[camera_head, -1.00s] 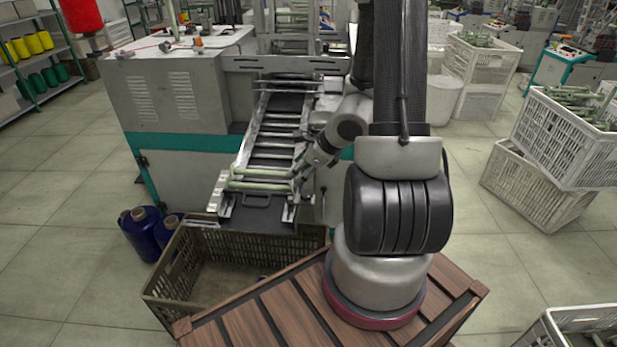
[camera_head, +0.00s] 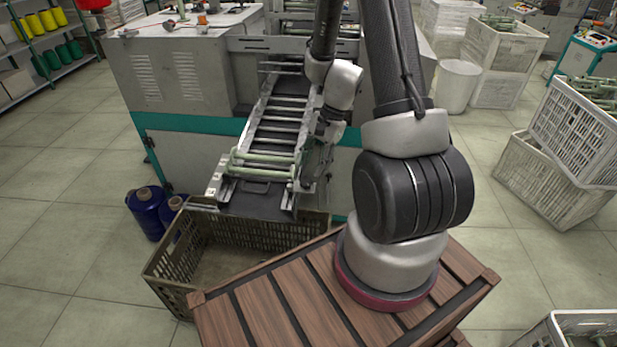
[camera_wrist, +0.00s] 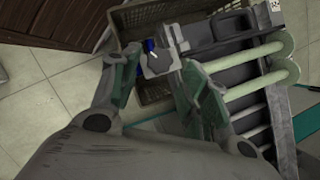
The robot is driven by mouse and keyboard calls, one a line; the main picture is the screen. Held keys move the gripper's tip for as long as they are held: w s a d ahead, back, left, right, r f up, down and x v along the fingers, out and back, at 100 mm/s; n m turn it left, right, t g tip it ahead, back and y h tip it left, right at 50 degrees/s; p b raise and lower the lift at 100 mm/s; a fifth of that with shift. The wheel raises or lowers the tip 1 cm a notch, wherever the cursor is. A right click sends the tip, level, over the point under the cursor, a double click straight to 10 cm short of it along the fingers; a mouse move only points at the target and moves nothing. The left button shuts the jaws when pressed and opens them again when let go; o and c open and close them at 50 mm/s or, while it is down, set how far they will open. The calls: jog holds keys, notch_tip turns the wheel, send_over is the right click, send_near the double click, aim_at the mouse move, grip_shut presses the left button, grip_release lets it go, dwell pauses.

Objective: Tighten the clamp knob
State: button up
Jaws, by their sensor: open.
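My gripper (camera_wrist: 158,68) is open in the wrist view, with its two green-padded fingers apart. The knob cannot be made out there. Pale green bobbins (camera_head: 262,158) lie across the lower chute, and they show at the right in the wrist view (camera_wrist: 245,85).
An olive crate (camera_head: 270,229) stands below the chute's end, beside the wooden platform (camera_head: 290,290) under my arm. Blue cones (camera_head: 147,212) stand on the floor at left. White crates (camera_head: 540,175) are stacked at right.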

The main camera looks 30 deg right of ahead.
aim_at(306, 181)
jog(key=x, duration=0.5)
jog(key=shift+f, duration=0.15)
jog(key=shift+c, duration=0.3)
jog(key=c, duration=0.7)
jog(key=shift+m+t, duration=0.5)
jog(key=shift+m, duration=0.4)
jog(key=shift+s+m+t, duration=0.1)
jog(key=shift+m+t, duration=0.7)
jog(key=shift+m, duration=0.6)
jog(key=o, duration=0.8)
jog(key=shift+c, duration=0.2)
